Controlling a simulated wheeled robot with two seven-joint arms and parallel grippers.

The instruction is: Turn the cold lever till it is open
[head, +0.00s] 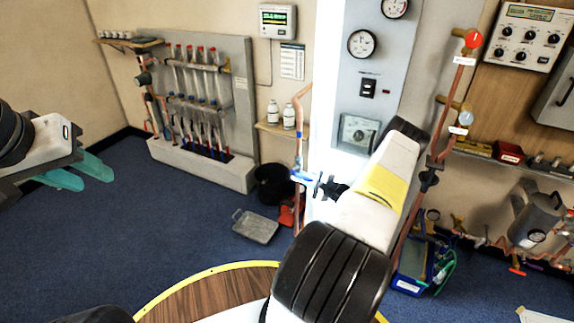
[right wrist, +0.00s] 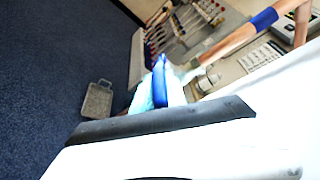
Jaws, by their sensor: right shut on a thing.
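The cold lever is blue (head: 303,176) and sits on a thin copper pipe left of the white panel in the head view. In the right wrist view the blue lever (right wrist: 160,80) stands between the pale teal fingers of my right gripper (right wrist: 158,92), which is shut on it. My right arm and wrist cover much of the panel's lower part and part of the lever's valve in the head view. My left gripper (head: 88,173) is at the far left, its teal fingers apart and empty, well away from the lever.
Two white bottles stand on a small shelf (head: 277,127). A black bucket (head: 272,183) and a grey tray (head: 255,226) are on the blue floor. A round wooden table top (head: 205,295) is in front.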

